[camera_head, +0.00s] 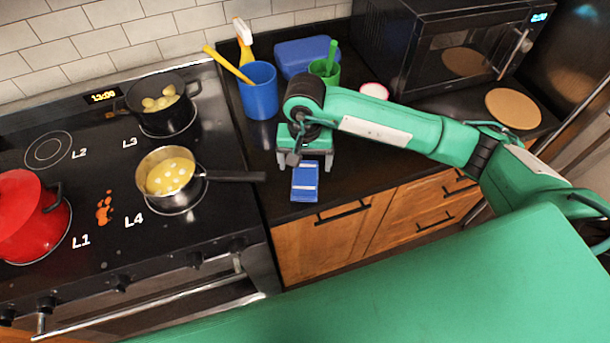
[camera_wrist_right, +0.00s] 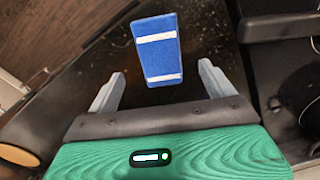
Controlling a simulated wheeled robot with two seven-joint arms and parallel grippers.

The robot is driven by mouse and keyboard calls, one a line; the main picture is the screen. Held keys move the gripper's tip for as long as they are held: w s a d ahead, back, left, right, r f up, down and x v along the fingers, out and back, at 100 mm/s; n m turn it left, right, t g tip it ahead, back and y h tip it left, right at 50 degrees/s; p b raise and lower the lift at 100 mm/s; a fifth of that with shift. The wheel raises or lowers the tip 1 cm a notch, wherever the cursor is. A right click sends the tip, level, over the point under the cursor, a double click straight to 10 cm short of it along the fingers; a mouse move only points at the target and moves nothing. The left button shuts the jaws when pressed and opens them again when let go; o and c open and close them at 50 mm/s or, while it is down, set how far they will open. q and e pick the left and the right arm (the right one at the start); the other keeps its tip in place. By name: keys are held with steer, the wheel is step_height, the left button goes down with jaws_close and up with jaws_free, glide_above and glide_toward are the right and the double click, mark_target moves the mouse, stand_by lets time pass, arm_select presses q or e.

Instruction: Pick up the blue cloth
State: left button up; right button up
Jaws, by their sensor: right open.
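The blue cloth (camera_head: 305,182) is a small folded block with white stripes. It lies on the black counter near its front edge, just right of the stove. It also shows in the right wrist view (camera_wrist_right: 158,52), in line with the space between the fingers. My right gripper (camera_head: 303,165) is open and empty, above the counter at the cloth's far end. Its two fingers (camera_wrist_right: 160,88) show on either side of the cloth's near end in the wrist view. Whether the fingers are level with the cloth I cannot tell. My left gripper is not in view.
A blue cup (camera_head: 258,92), a green cup (camera_head: 324,72) and a blue box (camera_head: 300,56) stand behind the gripper. The saucepan (camera_head: 168,176) has its handle pointing toward the cloth. A microwave (camera_head: 455,50) is at the back right.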

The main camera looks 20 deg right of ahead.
mark_target(305, 176)
steer(key=shift+f, duration=0.3)
steer(key=shift+f+p, duration=0.4)
steer(key=shift+p, duration=0.1)
step_height(305, 176, down, 3)
steer(key=shift+f+p, duration=0.1)
steer(key=shift+p, duration=0.9)
steer(key=shift+w+f, duration=0.1)
steer(key=shift+f, duration=0.6)
steer(key=shift+c, duration=0.4)
steer(key=c, duration=1)
